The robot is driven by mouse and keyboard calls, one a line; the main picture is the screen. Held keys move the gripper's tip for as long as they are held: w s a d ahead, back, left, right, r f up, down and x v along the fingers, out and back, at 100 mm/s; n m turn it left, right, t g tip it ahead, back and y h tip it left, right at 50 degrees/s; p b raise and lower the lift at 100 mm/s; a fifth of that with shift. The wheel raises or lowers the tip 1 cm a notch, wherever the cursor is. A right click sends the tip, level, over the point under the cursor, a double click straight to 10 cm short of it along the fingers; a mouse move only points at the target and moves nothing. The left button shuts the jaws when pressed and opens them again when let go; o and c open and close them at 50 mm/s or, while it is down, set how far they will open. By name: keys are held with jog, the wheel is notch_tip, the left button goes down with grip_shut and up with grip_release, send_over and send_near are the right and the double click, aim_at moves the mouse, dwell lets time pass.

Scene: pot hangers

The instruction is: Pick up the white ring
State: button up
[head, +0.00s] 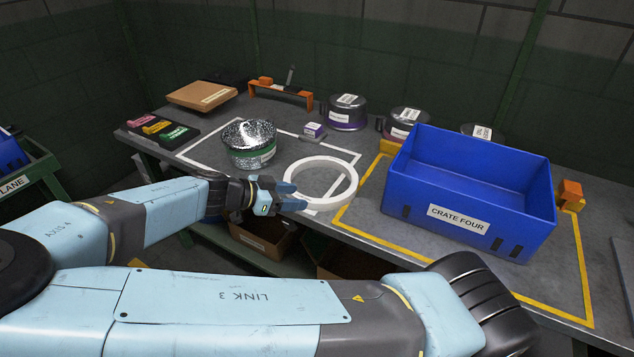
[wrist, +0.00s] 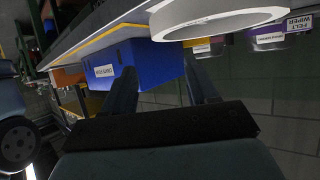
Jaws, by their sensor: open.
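The white ring (head: 351,184) lies on the grey bench top near its front edge, over a corner of the white outline. It also shows at the top of the wrist view (wrist: 215,22), cut off by the frame edge. My gripper (head: 294,196) is at the ring's front left, its fingertips close to the rim. In the wrist view my gripper (wrist: 163,70) has its two fingers spread with nothing between them, and the ring appears above the tips. I cannot tell whether a finger touches the ring.
A blue crate (head: 468,215) labelled CRATE FOUR stands right of the ring inside a yellow outline. Several tins line the back, including one tin (head: 347,112). An orange bracket (head: 281,92) stands at the back left.

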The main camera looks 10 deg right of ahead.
aim_at(335, 198)
jog(key=x, duration=1.3)
jog(key=shift+d, duration=0.1)
jog(key=shift+c, duration=0.4)
grip_shut()
